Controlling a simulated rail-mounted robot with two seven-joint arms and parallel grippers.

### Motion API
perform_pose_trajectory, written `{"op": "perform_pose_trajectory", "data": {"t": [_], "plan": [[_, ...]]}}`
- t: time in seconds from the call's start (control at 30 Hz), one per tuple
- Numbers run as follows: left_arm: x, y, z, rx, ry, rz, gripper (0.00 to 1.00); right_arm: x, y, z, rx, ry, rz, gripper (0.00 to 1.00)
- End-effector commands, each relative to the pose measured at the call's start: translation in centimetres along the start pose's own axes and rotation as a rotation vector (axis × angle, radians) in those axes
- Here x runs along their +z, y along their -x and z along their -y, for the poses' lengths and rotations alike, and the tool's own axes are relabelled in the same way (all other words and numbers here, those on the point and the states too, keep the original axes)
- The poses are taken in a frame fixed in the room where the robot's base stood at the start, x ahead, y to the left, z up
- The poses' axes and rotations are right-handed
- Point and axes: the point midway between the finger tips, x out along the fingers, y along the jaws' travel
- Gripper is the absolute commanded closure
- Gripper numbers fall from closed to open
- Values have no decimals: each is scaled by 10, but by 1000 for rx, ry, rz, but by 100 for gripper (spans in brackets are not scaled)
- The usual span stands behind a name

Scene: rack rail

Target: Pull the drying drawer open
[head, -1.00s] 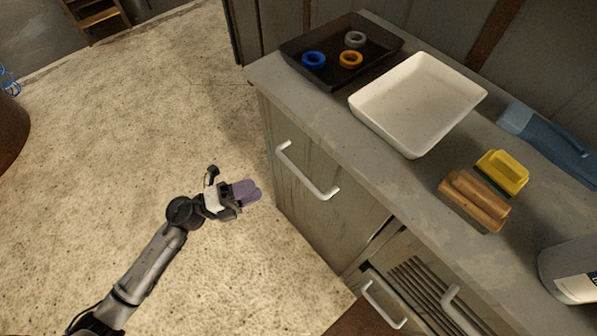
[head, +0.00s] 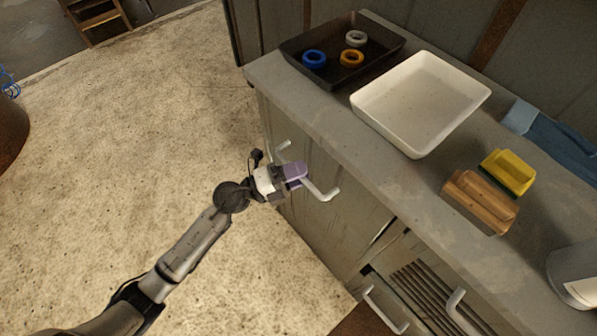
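The grey cabinet has a large front (head: 345,220) with a white bar handle (head: 325,194) near its upper left. My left gripper (head: 296,172), with purple fingers, is at the middle of this handle and hides part of it. I cannot tell whether its fingers are closed on the bar. Lower right, a slatted rack (head: 420,287) shows in the cabinet, between two more white handles, one on the left (head: 385,309) and one on the right (head: 460,312). No label shows which front is the drying drawer. My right gripper is not in view.
On the counter (head: 330,115) stand a dark tray (head: 310,75) with blue, orange and grey rings, an empty white tray (head: 420,105), a yellow sponge (head: 508,170), a wooden brush-like block (head: 482,200), a blue cloth (head: 555,140) and a white container (head: 575,275).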

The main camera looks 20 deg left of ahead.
Motion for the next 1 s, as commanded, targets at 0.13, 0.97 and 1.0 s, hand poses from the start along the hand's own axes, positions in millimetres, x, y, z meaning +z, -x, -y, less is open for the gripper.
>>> {"op": "perform_pose_trajectory", "data": {"t": [0.13,0.97,1.0], "plan": [[0,0,0,0,0,0,61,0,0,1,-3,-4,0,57],[0,0,0,0,-1,0,100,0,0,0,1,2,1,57],[0,0,0,0,0,-1,100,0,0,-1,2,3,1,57]]}}
